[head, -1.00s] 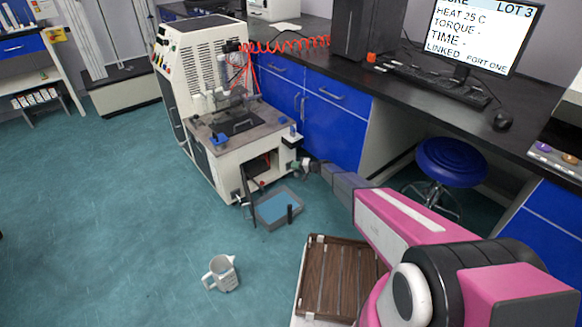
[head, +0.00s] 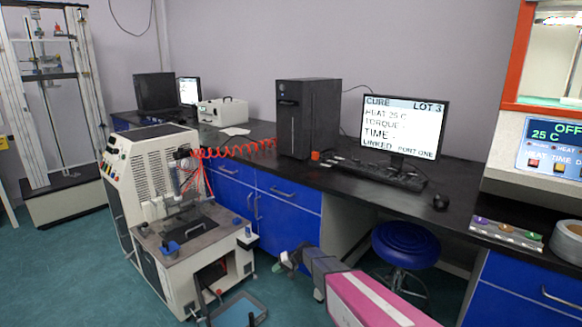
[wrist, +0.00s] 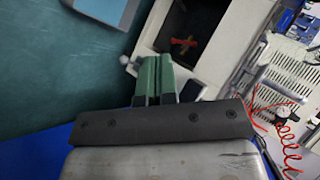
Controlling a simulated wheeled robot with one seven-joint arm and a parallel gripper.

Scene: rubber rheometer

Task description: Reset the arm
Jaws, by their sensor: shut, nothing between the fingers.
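My arm reaches in from the bottom of the head view, with a pink link and a dark grey wrist. My gripper (head: 280,264) is at its tip, just right of the rheometer's front corner. The rheometer (head: 150,170) is a cream machine with a vented panel and an open metal deck. In the wrist view, the two green fingers of my gripper (wrist: 154,62) lie side by side, shut and empty. They point toward the machine's open front bay (wrist: 190,40). I cannot tell how far they are from it.
A blue-lined tray (head: 238,312) lies on the floor below the machine. A blue stool (head: 405,243) stands right of my arm. A black bench (head: 350,180) over blue cabinets carries a monitor (head: 404,127), keyboard and PC tower (head: 307,115). A red coiled hose (head: 235,149) runs from the machine.

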